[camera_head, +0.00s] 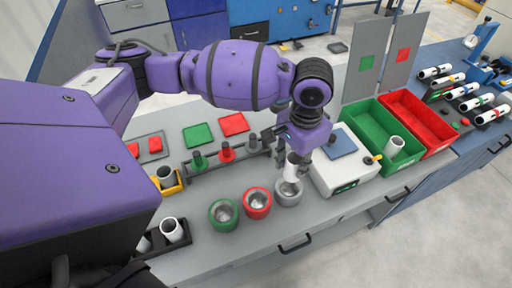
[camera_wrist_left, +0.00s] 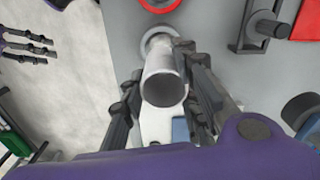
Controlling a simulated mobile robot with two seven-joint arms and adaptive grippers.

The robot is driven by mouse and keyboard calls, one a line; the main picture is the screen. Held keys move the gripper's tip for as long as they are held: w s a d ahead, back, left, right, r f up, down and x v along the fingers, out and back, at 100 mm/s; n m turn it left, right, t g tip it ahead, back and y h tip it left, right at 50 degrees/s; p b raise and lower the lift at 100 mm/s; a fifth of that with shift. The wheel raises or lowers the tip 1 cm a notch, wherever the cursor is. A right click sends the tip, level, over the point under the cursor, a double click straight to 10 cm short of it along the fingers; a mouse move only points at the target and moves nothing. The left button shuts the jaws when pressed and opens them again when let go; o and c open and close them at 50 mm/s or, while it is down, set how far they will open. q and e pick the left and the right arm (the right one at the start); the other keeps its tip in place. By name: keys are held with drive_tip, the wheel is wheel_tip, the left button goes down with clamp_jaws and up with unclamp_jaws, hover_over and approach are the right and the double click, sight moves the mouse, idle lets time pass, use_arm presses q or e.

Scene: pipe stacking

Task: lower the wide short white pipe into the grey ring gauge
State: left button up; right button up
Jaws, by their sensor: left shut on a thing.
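The white pipe (camera_head: 291,168) is held upright in my left gripper (camera_head: 290,155), directly over the grey ring gauge (camera_head: 289,194) near the front edge of the bench. The pipe's lower end is at the ring's opening; I cannot tell how far inside it is. In the left wrist view the pipe (camera_wrist_left: 163,77) stands between the two dark fingers of my left gripper (camera_wrist_left: 165,82), and the ring gauge (camera_wrist_left: 158,36) shows partly behind its far end.
The red ring gauge (camera_head: 257,203) and green ring gauge (camera_head: 223,214) stand left of the grey one. A white boxy device (camera_head: 343,172) is close on the right, beside a green bin (camera_head: 372,127) and a red bin (camera_head: 418,122). A rack of plugs (camera_head: 226,154) lies behind.

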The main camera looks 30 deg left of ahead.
sight(293, 176)
use_arm(q)
wheel_tip(293, 176, down, 4)
drive_tip(key=shift+r+b, duration=0.1)
drive_tip(key=shift+b, duration=1.05)
drive_tip(key=shift+f+b, duration=0.3)
drive_tip(key=shift+f, duration=1.05)
use_arm(e)
drive_tip(key=f, duration=0.1)
drive_tip(key=d+f, duration=0.1)
drive_tip(key=shift+s+f, duration=0.3)
drive_tip(key=shift+s+f, duration=0.1)
drive_tip(key=shift+s, duration=0.1)
use_arm(q)
drive_tip(key=shift+f, duration=0.65)
use_arm(e)
drive_tip(key=shift+w+a+r, duration=0.15)
drive_tip(key=shift+w+r, duration=0.15)
